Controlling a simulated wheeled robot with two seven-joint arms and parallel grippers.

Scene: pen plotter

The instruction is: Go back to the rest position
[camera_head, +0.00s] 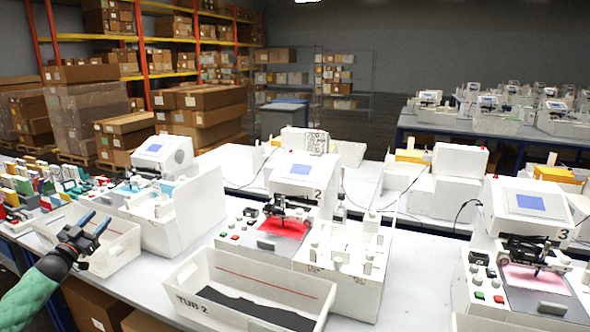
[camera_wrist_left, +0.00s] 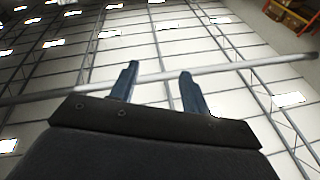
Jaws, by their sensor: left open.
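My left gripper (camera_head: 90,228) is at the lower left of the head view, its blue fingers apart and pointing up. It appears in front of a white tub on the left (camera_head: 112,258), with nothing between the fingers. In the left wrist view the two fingers (camera_wrist_left: 160,88) are spread and empty against the ceiling. My right gripper is not in view.
A white tub labelled TUB 2 (camera_head: 195,272) stands at the table's front. Behind it is plotter 2 (camera_head: 303,170) with a red sheet (camera_head: 284,228); plotter 3 (camera_head: 525,203) is at right. Several small coloured items crowd the left. Cardboard boxes (camera_head: 95,305) lie below the table.

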